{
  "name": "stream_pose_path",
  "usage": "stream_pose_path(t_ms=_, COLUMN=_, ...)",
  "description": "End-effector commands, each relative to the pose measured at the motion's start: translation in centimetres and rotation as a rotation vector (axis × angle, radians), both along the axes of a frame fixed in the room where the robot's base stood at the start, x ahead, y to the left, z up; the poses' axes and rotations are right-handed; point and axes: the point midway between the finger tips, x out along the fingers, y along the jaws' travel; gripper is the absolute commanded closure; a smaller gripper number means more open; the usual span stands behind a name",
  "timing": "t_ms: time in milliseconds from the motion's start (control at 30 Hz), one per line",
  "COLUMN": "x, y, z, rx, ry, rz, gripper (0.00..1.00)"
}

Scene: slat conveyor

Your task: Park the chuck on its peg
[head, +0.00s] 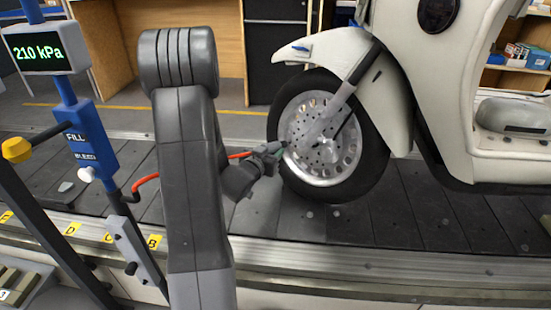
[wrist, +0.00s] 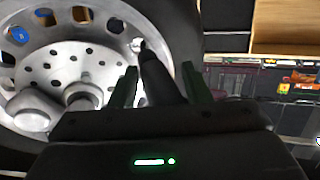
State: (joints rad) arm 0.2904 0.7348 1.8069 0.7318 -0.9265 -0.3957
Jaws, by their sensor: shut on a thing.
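My gripper (head: 268,151) is at the left side of the scooter's front wheel. In the wrist view, the gripper (wrist: 159,70) is shut on the dark chuck (wrist: 157,80), which sits between its two fingers. The chuck's tip is at the small bright valve (wrist: 138,45) on the wheel rim; I cannot tell whether they touch. A red hose (head: 146,183) runs from the blue post toward my gripper, partly behind my arm. A grey bracket (head: 122,232) beside the post carries a dark stub (head: 131,268), possibly the peg; I cannot tell for sure.
The blue post (head: 90,140) has a display (head: 45,50) reading 210 kPa, and FILL and BLEED labels. A yellow knob (head: 16,150) sticks out at left. The white scooter (head: 460,90) stands on the dark slat conveyor (head: 270,215). Lettered yellow tags line its near edge.

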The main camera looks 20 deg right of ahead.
Motion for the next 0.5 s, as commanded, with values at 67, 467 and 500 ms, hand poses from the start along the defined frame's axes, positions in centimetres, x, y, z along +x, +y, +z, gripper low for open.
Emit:
stream_pose_path(t_ms=67, x=0.0, y=0.1, z=0.0, rx=0.000, ry=0.000, rz=0.002, gripper=0.98)
stream_pose_path(t_ms=467, x=-1.0, y=1.3, z=0.3, rx=-0.001, ry=0.000, rz=0.002, gripper=1.00)
stream_pose_path(t_ms=500, x=-1.1, y=1.4, z=0.4, rx=-0.001, ry=-0.001, rz=0.002, gripper=1.00)
